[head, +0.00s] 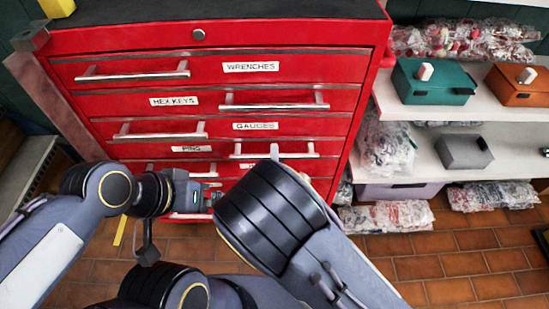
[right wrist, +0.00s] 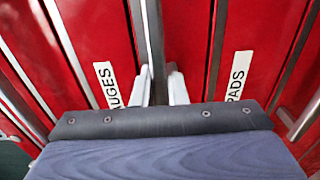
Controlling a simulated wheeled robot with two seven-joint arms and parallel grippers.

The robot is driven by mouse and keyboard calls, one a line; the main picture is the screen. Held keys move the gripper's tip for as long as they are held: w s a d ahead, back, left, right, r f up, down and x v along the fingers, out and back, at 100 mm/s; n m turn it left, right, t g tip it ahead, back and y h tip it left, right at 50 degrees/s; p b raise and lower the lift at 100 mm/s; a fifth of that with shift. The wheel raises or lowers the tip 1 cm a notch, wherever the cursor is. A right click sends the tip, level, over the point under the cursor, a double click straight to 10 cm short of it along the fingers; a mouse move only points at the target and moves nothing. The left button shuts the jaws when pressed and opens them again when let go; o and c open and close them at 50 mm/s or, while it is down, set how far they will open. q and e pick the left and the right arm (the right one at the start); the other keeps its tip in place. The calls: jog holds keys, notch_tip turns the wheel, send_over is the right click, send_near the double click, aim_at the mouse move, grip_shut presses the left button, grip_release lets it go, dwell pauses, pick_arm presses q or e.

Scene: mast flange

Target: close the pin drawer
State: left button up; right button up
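The red chest's pin drawer, with its partly covered PINS label (head: 191,149), is below the GAUGES drawer (head: 256,126). How far it stands out is hard to tell. Its silver handle (head: 300,153) is partly hidden by my right wrist. My right gripper (head: 275,151) reaches this handle; in the right wrist view its two pale fingers (right wrist: 160,88) lie close on either side of the handle bar (right wrist: 148,30), between the GAUGES and PADS labels. They look shut on it. My left gripper (head: 213,198) is low before the bottom drawers; its fingers are too small to read.
The WRENCHES (head: 250,67) and HEX KEYS (head: 174,101) drawers are above and look flush. A white shelf (head: 430,150) with a teal box (head: 432,80), an orange box (head: 520,85) and bagged parts stands close on the right. Tiled floor (head: 440,265) is open in front.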

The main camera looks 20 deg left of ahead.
jog(key=o, duration=0.5)
jog(key=shift+w+a, duration=0.1)
jog(key=shift+w, duration=0.15)
jog(key=shift+c, duration=0.2)
jog(key=v, duration=0.8)
